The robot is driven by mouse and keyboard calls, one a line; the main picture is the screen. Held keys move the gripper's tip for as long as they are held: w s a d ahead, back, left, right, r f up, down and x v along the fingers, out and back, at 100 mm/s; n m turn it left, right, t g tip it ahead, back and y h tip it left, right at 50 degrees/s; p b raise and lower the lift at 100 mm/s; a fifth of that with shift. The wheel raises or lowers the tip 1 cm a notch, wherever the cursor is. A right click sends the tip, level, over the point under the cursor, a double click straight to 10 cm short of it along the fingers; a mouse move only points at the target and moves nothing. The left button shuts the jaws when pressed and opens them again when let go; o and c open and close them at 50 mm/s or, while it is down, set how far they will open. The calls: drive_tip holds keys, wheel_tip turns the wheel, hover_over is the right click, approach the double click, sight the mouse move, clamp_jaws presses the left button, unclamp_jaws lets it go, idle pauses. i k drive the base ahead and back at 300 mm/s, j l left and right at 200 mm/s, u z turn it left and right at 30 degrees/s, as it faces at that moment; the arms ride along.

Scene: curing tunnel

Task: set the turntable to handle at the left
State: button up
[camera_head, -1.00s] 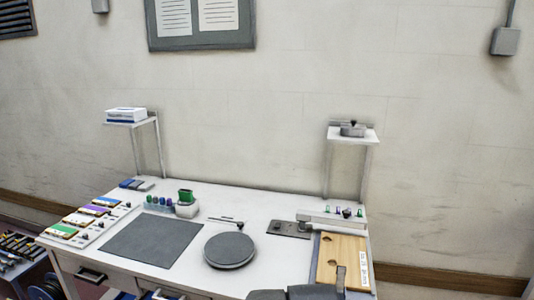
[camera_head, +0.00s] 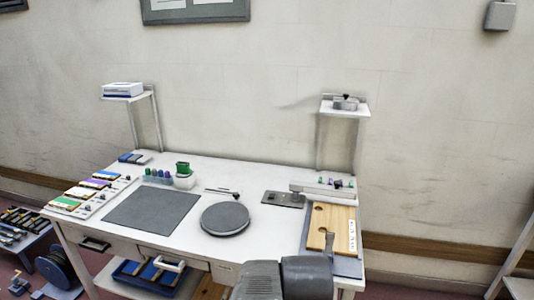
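The turntable (camera_head: 225,219) is a round dark grey disc lying flat on the white table, right of the dark mat. A thin rod with a small black knob (camera_head: 236,196) lies just behind it; I cannot tell whether it belongs to the turntable. No handle can be made out clearly on the disc. My arm shows as dark grey blocks at the bottom, right of the turntable. A narrow grey part at its end, seemingly my gripper (camera_head: 329,240), stands before the wooden board. It is apart from the turntable, and its fingers cannot be made out.
The dark mat (camera_head: 152,210) lies left of the turntable. Behind it stand a rack of small bottles (camera_head: 158,176) and a green-topped container (camera_head: 183,175). A wooden board (camera_head: 343,222) and a grey plate (camera_head: 284,199) lie to the right. Two raised shelves stand at the back.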

sight(226, 218)
drive_tip(key=i+l+u, duration=0.35)
drive_tip(key=u, duration=0.15)
drive_tip(key=i+l+u, duration=0.3)
drive_tip(key=l+u, duration=0.15)
